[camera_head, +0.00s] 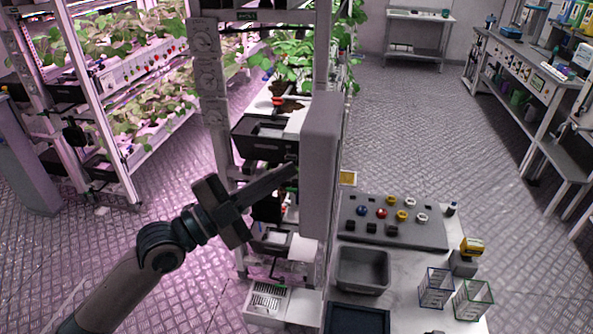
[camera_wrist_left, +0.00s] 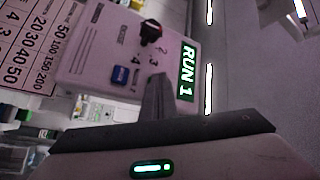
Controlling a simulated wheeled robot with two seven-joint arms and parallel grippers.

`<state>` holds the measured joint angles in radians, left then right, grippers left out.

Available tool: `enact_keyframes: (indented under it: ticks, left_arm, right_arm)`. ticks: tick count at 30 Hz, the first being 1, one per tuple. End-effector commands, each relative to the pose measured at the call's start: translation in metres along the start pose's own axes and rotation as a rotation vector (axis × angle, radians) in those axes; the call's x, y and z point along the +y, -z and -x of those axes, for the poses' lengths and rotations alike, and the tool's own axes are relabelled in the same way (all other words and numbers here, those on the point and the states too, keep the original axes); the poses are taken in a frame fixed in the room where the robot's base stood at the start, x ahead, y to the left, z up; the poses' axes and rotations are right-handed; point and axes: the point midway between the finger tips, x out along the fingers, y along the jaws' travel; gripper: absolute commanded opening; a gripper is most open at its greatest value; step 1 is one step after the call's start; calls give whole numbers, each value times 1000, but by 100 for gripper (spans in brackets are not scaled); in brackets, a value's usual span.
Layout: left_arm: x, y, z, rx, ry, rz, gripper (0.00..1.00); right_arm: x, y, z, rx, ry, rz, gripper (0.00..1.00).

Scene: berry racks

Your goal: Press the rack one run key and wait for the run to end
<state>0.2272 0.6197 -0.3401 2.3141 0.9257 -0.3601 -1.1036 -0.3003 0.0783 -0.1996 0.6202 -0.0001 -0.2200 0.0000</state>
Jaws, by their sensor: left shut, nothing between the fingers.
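The rack one control panel (camera_wrist_left: 95,60) fills the upper left of the left wrist view. It carries a green-lit RUN 1 sign (camera_wrist_left: 187,72), a blue key (camera_wrist_left: 121,76) and a dark knob (camera_wrist_left: 151,32) with small numbers near it. My left gripper (camera_wrist_left: 158,82) is shut and empty, its fingers pointing at the panel between the blue key and the sign. I cannot tell whether the tips touch it. In the head view my left gripper (camera_head: 292,170) reaches to the left side of a tall grey box (camera_head: 320,165), which hides the panel's face. My right gripper is not in view.
Plant racks (camera_head: 110,90) stand at the left. Right of the grey box, a bench (camera_head: 405,290) holds a dark board (camera_head: 420,232) with several coloured knobs, a grey bin (camera_head: 362,270) and clear containers (camera_head: 436,287). The floor (camera_head: 430,130) behind the bench is clear.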

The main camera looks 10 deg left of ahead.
Motion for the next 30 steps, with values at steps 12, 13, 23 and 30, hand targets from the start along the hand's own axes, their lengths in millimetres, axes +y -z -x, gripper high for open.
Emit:
enact_keyframes:
  ticks: [12, 13, 23, 30]
  left_arm:
    - [-6, -8, 11, 0, -1, -1, 0]
    - [-6, -8, 11, 0, -1, -1, 0]
    - [-9, -8, 12, 0, 0, 0, 0]
    - [-10, -13, 16, 0, 0, -3, 0]
  right_arm:
    - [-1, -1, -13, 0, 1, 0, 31]
    - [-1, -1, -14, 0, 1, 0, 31]
    - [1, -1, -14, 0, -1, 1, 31]
    - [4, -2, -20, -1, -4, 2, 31]
